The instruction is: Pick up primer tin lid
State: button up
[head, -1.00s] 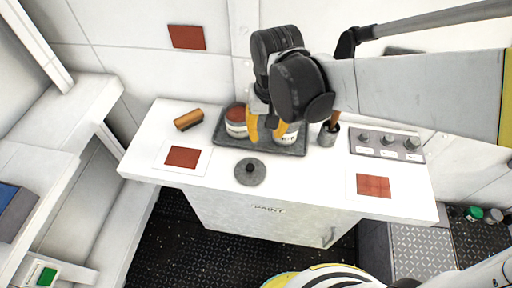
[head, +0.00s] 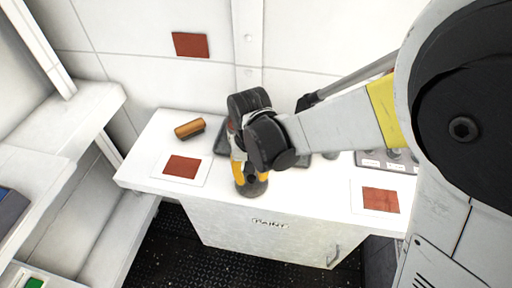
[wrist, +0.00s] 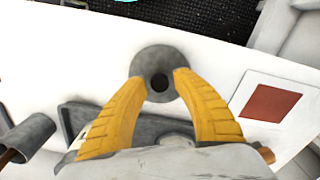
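The primer tin lid is a round dark grey disc (head: 257,188) with a dark knob at its centre, lying near the front edge of the white counter. In the wrist view the lid (wrist: 160,56) lies just beyond my fingertips, with its black knob between them. My gripper (head: 250,184) has yellow fingers and is over the lid in the head view. In the wrist view its two fingers (wrist: 160,75) are spread wide with nothing between them but the knob's outline. I cannot tell whether the fingertips touch the lid. The fingers and wrist hide part of the lid in the head view.
A dark grey tray (wrist: 78,117) lies behind the lid, mostly hidden by my arm. Red sample cards (head: 183,167) (head: 381,200) lie left and right. An orange-brown roller (head: 189,128) lies at the back left.

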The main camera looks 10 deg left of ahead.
jog(key=shift+f, duration=0.8)
jog(key=shift+r, duration=0.1)
grip_shut()
